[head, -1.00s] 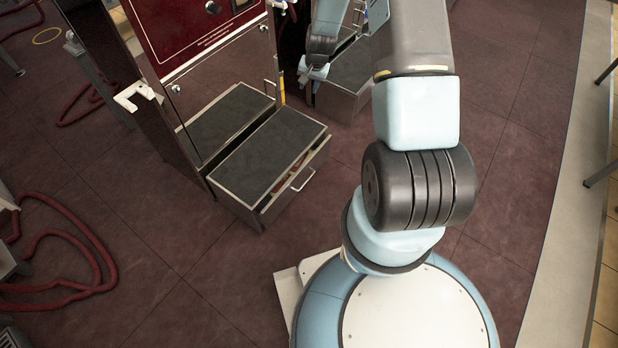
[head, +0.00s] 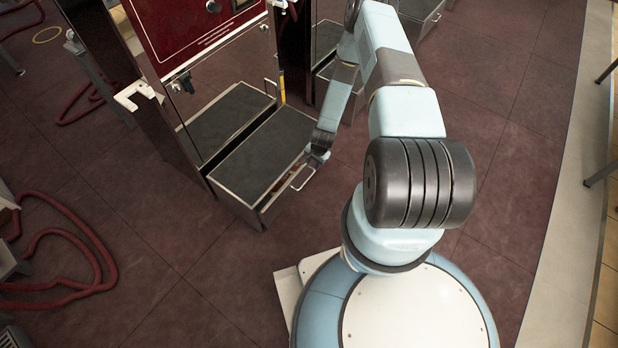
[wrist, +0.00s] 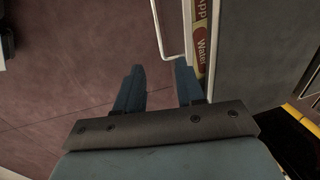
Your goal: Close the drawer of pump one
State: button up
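The pump with the red panel (head: 185,30) stands at the upper left in the head view. At its foot is a low steel box with a dark top (head: 262,150). The drawer (head: 268,205) in it is partly open, with a thin bar handle (head: 302,182) on its front. My gripper (head: 312,160) is at the drawer's front beside the handle; its fingers are hard to make out there. In the wrist view my gripper (wrist: 161,78) is open and empty. The handle (wrist: 162,38) lies just ahead of the fingertips. Inside the drawer's gap shows a labelled item (wrist: 203,40).
A second pump's steel step box (head: 420,14) stands at the top, behind my arm. Red hoses (head: 75,240) lie on the floor at the left. The floor before the drawer is clear.

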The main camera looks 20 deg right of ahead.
aim_at(308, 179)
jog(key=f, duration=0.4)
jog(key=w+a+f, duration=0.1)
jog(key=f, duration=0.4)
jog(key=w+f, duration=0.1)
jog(key=f, duration=0.4)
jog(key=shift+a, duration=0.35)
jog(key=shift+c, duration=0.5)
grip_shut()
